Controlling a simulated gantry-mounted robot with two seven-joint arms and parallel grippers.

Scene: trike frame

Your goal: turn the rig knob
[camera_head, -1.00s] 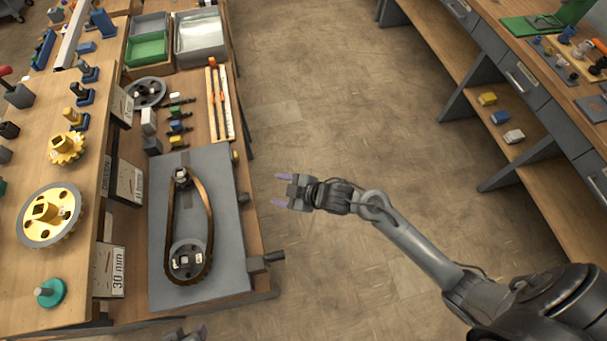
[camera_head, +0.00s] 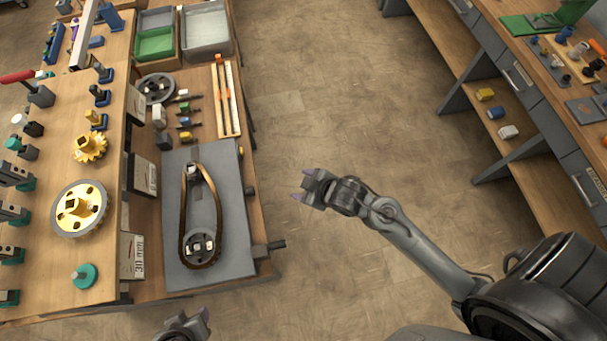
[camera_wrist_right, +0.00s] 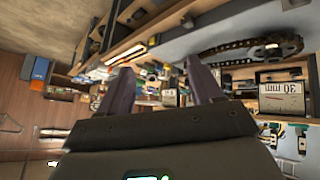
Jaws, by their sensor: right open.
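The rig is a grey plate (camera_head: 226,262) with a dark belt (camera_head: 184,225) looped around a small upper pulley and a larger lower pulley (camera_head: 199,244). A dark knob-like handle (camera_head: 277,244) sticks out at its lower right edge; I cannot tell for sure that it is the rig knob. My right gripper (camera_head: 303,188) is open and empty over the floor, right of the rig and apart from it. In the right wrist view its two purple fingers (camera_wrist_right: 162,88) have nothing between them, and the belt (camera_wrist_right: 250,48) shows upper right. My left gripper (camera_head: 190,325) is partly in view at the bottom edge.
The bench left of the rig holds a yellow gear (camera_head: 90,147), a large yellow-hubbed wheel (camera_head: 80,208) and a teal knobbed disc (camera_head: 84,276). Trays (camera_head: 155,42) stand beyond the rig. Open floor (camera_head: 340,110) lies between this bench and the right workbench (camera_head: 540,170).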

